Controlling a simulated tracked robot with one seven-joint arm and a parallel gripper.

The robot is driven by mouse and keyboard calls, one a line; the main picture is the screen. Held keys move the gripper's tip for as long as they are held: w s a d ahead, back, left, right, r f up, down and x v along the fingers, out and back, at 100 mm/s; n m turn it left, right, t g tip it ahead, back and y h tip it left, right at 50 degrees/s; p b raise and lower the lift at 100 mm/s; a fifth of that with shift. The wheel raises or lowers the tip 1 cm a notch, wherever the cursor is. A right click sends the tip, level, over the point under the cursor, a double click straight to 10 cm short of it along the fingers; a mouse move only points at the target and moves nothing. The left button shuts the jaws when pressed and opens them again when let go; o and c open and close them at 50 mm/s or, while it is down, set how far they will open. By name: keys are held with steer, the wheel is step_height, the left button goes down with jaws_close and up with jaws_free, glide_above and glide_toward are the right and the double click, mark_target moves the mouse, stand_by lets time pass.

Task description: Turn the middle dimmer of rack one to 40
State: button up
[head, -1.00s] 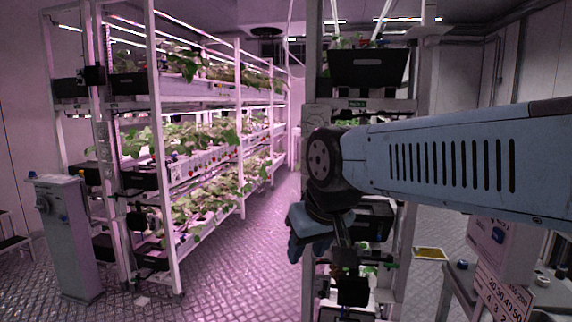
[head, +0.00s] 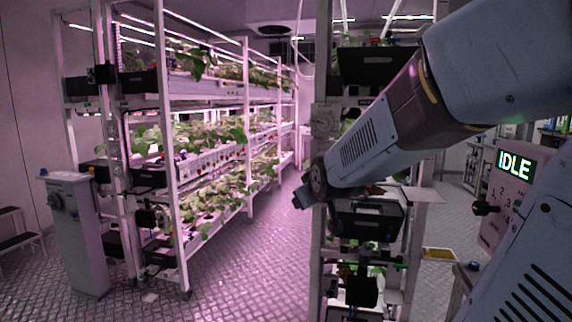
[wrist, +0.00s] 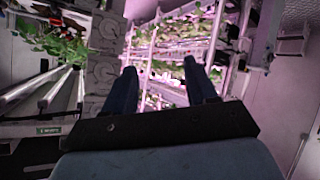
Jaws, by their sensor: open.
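In the wrist view, a column of grey square plates with round dials (wrist: 103,72), which look like dimmers, stands left of my fingers. The middle dial is partly behind my left finger's side, and I cannot read any setting. A green label (wrist: 48,130) is on the rack beside them, too small to read. In the head view one grey dial plate (head: 325,117) shows on the near rack's post, above my wrist. My gripper (wrist: 160,66) is open and empty, apart from the dials. It also shows in the head view (head: 302,199), beside the post.
A planted rack (head: 215,140) stands across the aisle at left, with a grey pedestal (head: 75,235) before it. The aisle floor (head: 240,265) is clear. A box with an IDLE display (head: 513,166) stands at right. Black bins (head: 368,222) sit in the near rack.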

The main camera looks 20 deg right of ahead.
steer(key=w+d+f+n+t+h, duration=0.1)
steer(key=w+d+n+t+h, duration=0.4)
steer(key=w+d+t, duration=0.55)
steer(key=w+d+r+g, duration=0.1)
steer(key=w+d, duration=0.2)
steer(key=w, duration=0.4)
steer(key=w+d+r+g, duration=0.1)
steer(key=w+d, duration=0.3)
steer(key=w, duration=0.3)
steer(key=shift+r, duration=0.35)
steer(key=shift+w+g, duration=0.1)
steer(key=shift+g, duration=0.15)
steer(key=c, duration=1)
steer(key=shift+d, duration=0.3)
steer(key=shift+c, duration=0.3)
steer(key=shift+a+m, duration=0.25)
steer(key=shift+m, duration=0.15)
